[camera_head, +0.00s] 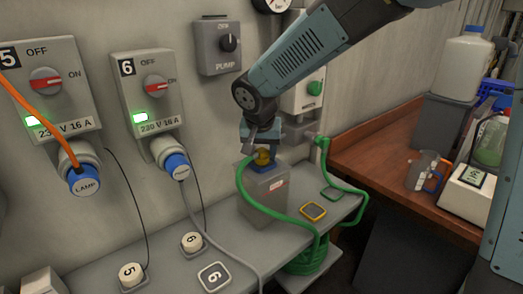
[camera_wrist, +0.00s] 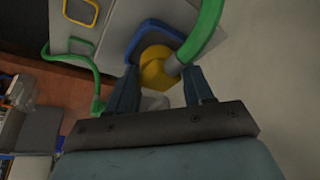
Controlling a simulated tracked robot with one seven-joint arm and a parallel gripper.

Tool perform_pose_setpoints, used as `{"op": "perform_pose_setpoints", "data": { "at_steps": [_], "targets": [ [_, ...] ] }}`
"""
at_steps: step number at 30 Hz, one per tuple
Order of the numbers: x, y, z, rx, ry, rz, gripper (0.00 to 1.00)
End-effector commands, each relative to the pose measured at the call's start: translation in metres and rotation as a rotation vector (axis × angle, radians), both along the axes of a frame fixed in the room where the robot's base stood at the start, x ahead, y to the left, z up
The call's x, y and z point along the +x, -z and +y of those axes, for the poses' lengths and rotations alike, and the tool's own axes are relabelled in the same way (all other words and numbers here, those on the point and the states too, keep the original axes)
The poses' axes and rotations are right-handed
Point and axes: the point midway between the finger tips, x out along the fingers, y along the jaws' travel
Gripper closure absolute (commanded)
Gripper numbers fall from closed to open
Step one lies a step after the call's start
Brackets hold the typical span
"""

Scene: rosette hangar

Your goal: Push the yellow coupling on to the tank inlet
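The yellow coupling (camera_head: 263,158) is over the top of the small grey tank (camera_head: 265,203), close to its blue-edged top (camera_head: 260,169). It also shows in the wrist view (camera_wrist: 156,70), with the green hose (camera_wrist: 207,30) leading away from its side. My gripper (camera_head: 262,146) points down from above. In the wrist view its two fingers (camera_wrist: 161,80) stand on either side of the coupling and appear to be shut on it. The inlet itself is hidden under the coupling, so I cannot tell whether the coupling is seated or a little above it.
Green hose also lies coiled (camera_head: 303,263) at the bench edge. A yellow frame (camera_head: 313,211) and a green frame (camera_head: 332,193) lie right of the tank. Switch boxes 5 (camera_head: 47,85) and 6 (camera_head: 150,92), a pump switch (camera_head: 217,46) and cables line the wall. A wooden bench (camera_head: 385,165) stands right.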

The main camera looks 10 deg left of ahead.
Motion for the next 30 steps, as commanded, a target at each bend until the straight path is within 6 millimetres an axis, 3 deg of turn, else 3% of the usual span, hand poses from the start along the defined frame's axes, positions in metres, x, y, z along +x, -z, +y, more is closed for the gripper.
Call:
{"op": "perform_pose_setpoints", "data": {
  "at_steps": [6, 17, 30],
  "targets": [
    [0.000, 0.000, 0.000, 0.000, 0.000, 0.000, 0.27],
    [-0.002, -0.006, 0.000, 0.000, 0.000, 0.000, 0.27],
    [-0.031, -0.077, -0.002, 0.002, 0.000, -0.002, 0.27]
  ]
}}
